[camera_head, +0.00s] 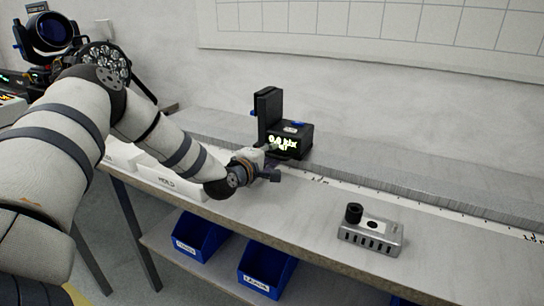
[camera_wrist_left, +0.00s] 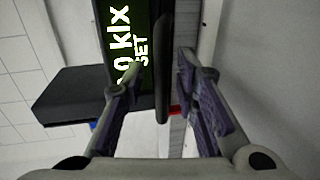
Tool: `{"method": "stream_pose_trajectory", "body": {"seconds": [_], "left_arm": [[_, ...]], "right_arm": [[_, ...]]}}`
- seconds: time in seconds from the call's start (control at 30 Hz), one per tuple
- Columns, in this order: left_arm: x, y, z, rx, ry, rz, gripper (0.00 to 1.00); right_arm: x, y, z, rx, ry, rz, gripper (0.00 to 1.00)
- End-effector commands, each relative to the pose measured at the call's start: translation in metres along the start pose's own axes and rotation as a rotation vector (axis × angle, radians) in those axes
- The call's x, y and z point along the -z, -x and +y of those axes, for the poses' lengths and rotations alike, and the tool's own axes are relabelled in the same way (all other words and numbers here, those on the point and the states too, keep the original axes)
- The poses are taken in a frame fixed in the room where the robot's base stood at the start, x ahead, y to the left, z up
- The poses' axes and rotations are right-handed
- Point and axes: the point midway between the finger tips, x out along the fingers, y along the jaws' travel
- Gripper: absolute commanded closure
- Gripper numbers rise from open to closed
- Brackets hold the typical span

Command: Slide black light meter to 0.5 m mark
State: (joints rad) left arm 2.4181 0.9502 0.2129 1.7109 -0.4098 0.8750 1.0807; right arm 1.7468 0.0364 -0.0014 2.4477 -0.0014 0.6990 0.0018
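The black light meter (camera_head: 291,140) stands on the bench against the rail, with a lit display on its front and an upright black plate at its left. My left gripper (camera_head: 271,163) is at the meter's front. In the left wrist view, its two fingers (camera_wrist_left: 160,88) are spread to either side of a dark upright edge of the meter, with a visible gap on the right. Contact on the left is unclear. My right gripper is out of view.
A long scale strip (camera_head: 350,190) runs along the bench, with a 1.5 m mark near the right edge. A grey metal block with a black knob (camera_head: 370,230) sits front right. Blue bins (camera_head: 266,270) stand below; a white box labelled HOLD (camera_head: 168,181) is at left.

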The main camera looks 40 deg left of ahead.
Motion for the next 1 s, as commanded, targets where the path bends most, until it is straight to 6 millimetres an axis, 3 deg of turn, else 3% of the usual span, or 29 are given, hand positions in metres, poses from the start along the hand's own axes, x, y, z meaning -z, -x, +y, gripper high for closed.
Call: {"method": "stream_pose_trajectory", "body": {"seconds": [0.3,0.7,1.0], "left_arm": [[0.0,0.005,-0.001,0.003,0.0,-0.001,0.7],[-0.003,0.098,0.001,0.0,0.001,-0.005,0.7],[0.0,0.121,-0.001,0.002,0.0,-0.001,0.7]], "right_arm": [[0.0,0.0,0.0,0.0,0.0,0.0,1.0],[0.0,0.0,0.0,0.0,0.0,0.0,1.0],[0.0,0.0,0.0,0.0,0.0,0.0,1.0]]}}
